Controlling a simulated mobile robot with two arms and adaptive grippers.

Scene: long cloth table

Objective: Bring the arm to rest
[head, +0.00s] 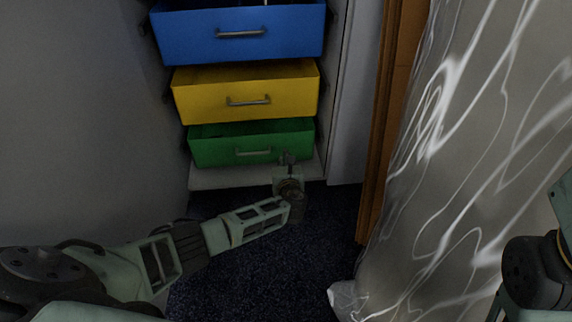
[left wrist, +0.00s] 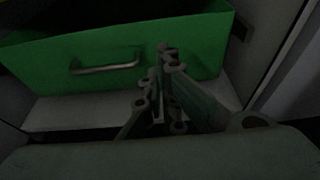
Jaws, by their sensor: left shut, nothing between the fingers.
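My left gripper (head: 289,160) is at the end of my left arm, which reaches in from the left in the head view. It is in front of the right part of the green drawer (head: 226,148). In the left wrist view the gripper (left wrist: 167,60) is shut and empty, with its fingers in front of the green drawer (left wrist: 60,58), to the right of the drawer's handle (left wrist: 105,64). I cannot tell whether the fingertips touch the drawer front. My right gripper is not in view; part of my right arm shows at the right edge.
A blue drawer (head: 180,38) and a yellow drawer (head: 200,97) sit above the green one and stick out. A grey wall (head: 80,120) is on the left. A patterned cloth (head: 450,190) hangs on the right. Dark carpet (head: 270,270) lies below the arm.

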